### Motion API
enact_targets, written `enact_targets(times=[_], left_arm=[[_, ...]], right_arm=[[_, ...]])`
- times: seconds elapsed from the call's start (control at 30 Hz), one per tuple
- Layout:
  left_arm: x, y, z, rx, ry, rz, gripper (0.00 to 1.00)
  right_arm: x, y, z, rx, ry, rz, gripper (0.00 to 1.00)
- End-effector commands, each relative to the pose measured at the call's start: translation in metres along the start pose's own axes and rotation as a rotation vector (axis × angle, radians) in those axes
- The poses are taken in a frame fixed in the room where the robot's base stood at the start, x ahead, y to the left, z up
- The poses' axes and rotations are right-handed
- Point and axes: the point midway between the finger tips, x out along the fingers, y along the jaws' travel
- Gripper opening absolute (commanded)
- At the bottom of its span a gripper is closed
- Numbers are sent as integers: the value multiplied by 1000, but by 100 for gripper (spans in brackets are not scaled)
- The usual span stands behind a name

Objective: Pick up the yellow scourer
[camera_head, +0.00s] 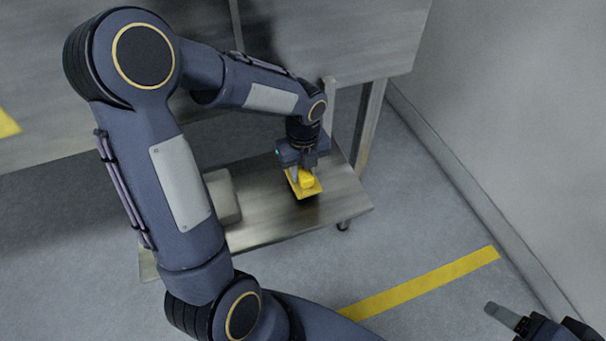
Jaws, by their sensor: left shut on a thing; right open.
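The yellow scourer (306,188) is a flat yellow pad with a raised yellow grip on top. It is over the metal shelf (270,223), near the shelf's right part. My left gripper (305,178) points down and is shut on the scourer's raised part. A dark patch shows under the pad; I cannot tell whether the pad touches the shelf or is just above it. My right gripper (512,322) is partly in view at the bottom right corner, open, away from the shelf, with part of it cut off by the picture edge.
A grey-beige block (222,196) stands on the shelf to the left, partly behind my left arm. The steel machine body (330,40) overhangs the shelf, with a leg (371,128) at its right. A wall (520,110) bounds the right. Floor with a yellow stripe (425,283) is clear.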

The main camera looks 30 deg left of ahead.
Motion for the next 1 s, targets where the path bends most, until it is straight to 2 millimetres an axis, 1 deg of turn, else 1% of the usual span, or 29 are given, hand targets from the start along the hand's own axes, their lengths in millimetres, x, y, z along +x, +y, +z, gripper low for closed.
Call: enact_targets(times=[0.03, 0.07, 0.23, 0.3, 0.4, 0.5, 0.6, 0.7, 0.8, 1.0], left_arm=[[-11, 2, 0, -2, -4, -5, 6], [-16, 7, -2, -2, -4, -5, 6], [-58, 40, -15, -4, -8, -8, 6], [-70, 55, -22, -4, -6, -6, 6], [-80, 78, -32, -4, -4, -5, 6], [-89, 97, -39, -2, -5, -5, 6], [-95, 112, -46, -2, -2, -4, 6], [-100, 122, -49, -1, -2, -3, 6], [-102, 127, -52, 1, 0, -2, 6], [-104, 130, -53, 1, 1, 0, 6]], right_arm=[[-1, 0, 0, 0, 0, 0, 64], [-1, 0, 0, 0, 0, 0, 64], [-2, -1, -1, 0, 0, 0, 64], [-1, -1, -1, 0, 0, 0, 64], [0, 0, 0, 0, 0, 0, 64], [1, 0, 0, 0, 0, 0, 64], [1, 0, 0, 0, 0, 0, 64], [1, 0, 1, 0, 0, 0, 64], [1, 0, 1, 0, 0, 0, 64], [1, 0, 1, 0, 0, 0, 64]])
